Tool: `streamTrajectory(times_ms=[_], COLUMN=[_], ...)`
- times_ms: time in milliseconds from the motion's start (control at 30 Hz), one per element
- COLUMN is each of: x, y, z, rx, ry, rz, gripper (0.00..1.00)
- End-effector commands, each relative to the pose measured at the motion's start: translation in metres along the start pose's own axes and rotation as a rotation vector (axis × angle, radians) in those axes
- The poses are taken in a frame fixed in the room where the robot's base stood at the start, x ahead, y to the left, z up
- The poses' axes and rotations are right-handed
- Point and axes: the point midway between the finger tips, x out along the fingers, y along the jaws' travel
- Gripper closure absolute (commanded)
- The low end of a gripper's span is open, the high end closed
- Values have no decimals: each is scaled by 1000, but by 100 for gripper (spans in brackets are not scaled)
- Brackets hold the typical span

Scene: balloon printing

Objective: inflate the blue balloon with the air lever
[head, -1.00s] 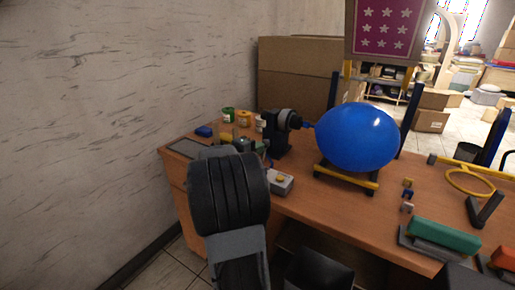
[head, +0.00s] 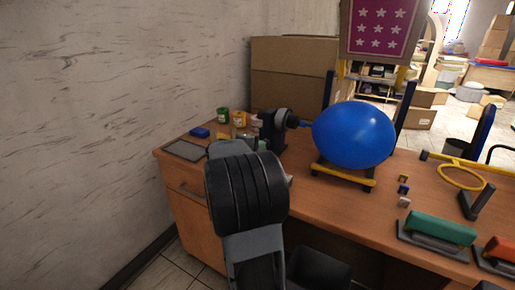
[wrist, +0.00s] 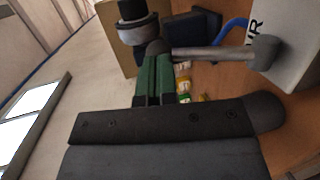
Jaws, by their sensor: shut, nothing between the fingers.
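The blue balloon (head: 353,135) is large, round and swollen. It sits above a black and yellow cradle (head: 343,174) on the desk, with its neck at the nozzle of a black pump-like device (head: 274,130). My gripper (wrist: 157,62) shows in the wrist view with its green fingers together and nothing between them. A grey lever bar (wrist: 215,53) with a thick rounded end lies just right of the fingertips, beside a white box (wrist: 296,45) marked with an "R". I cannot tell whether fingers and lever touch. In the head view my arm hides most of the gripper and the lever.
The wooden desk (head: 310,205) holds small paint pots (head: 223,115), a grey flat pad (head: 185,150), a green-topped block (head: 440,228), an orange-topped block (head: 498,250) and a yellow ring stand (head: 460,178). Cardboard boxes (head: 290,75) stand behind. A wall is on the left.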

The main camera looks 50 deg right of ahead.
Motion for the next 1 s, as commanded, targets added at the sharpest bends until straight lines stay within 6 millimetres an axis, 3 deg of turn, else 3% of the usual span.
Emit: streamTrajectory(times_ms=[167,700,1000], x=[-6,-110,-140], y=[2,1,1], z=[0,3,3], rx=[1,4,4], ry=[1,-1,-5], rz=[8,7,6], gripper=[100,100,100])
